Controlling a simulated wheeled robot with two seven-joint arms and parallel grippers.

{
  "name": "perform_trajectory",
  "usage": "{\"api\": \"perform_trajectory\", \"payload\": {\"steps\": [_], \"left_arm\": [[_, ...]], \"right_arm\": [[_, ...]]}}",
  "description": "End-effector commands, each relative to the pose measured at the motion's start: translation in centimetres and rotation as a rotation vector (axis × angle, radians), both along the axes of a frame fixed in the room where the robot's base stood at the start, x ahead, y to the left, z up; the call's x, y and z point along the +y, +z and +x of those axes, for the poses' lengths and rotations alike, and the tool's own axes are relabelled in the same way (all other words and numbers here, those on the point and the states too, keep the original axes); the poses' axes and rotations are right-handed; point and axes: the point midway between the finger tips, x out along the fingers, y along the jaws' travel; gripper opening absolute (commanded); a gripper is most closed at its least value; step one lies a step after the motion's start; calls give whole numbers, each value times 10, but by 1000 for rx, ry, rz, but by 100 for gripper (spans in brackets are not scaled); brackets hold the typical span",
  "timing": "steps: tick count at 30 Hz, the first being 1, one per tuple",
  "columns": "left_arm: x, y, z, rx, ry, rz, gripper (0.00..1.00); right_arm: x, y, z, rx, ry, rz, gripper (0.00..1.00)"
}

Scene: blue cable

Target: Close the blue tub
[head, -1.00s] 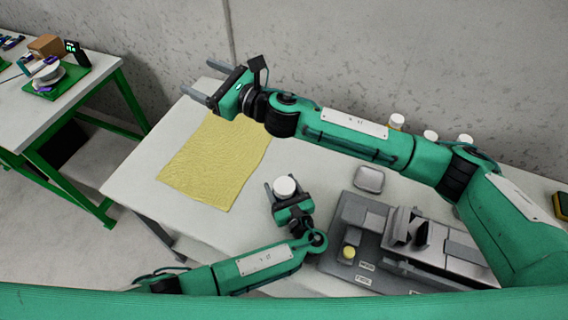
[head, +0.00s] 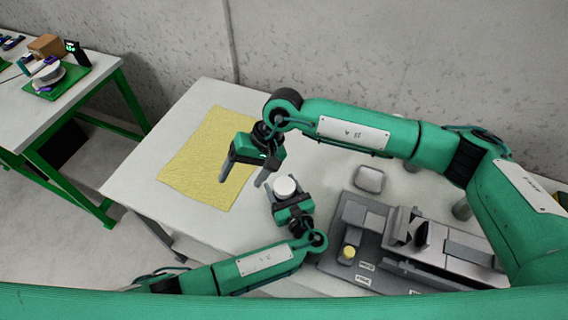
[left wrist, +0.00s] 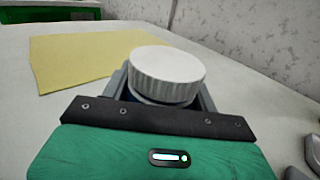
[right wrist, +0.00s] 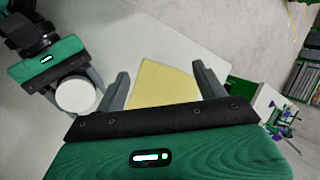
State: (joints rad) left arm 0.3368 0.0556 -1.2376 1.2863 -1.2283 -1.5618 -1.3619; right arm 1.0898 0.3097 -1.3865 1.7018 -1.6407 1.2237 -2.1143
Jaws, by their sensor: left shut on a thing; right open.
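My left gripper (head: 286,192) is shut around a tub with a round white ribbed lid (head: 285,186). In the left wrist view the lid (left wrist: 166,73) sits on top, and only a sliver of dark blue body (left wrist: 128,95) shows under it. I cannot tell how tightly the lid is on. My right gripper (head: 243,180) is open and empty, up and left of the tub, over the cloth in the head view. The right wrist view shows the lid (right wrist: 75,95) outside its fingers, to the left.
A yellow cloth (head: 205,165) lies flat on the white table (head: 135,185). A side table (head: 100,65) stands far left.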

Motion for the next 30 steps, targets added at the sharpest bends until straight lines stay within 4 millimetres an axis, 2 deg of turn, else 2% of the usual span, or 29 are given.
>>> {"api": "perform_trajectory", "payload": {"steps": [3, 6, 12, 25, 30], "left_arm": [[0, 0, 0, 0, 0, 0, 0], [0, 0, 0, 0, -1, 0, 0], [0, 0, 0, 0, -1, 0, 0], [0, 0, 0, 0, 0, 0, 0], [0, 0, 0, 0, 0, 0, 0]], "right_arm": [[-33, -16, 15, -118, 65, -176, 72], [-57, -23, 27, -193, 101, -304, 72], [-86, -26, 43, -276, 133, -459, 72], [-92, -27, 46, -292, 138, -491, 72], [-92, -39, 46, -290, 137, -489, 72]]}}
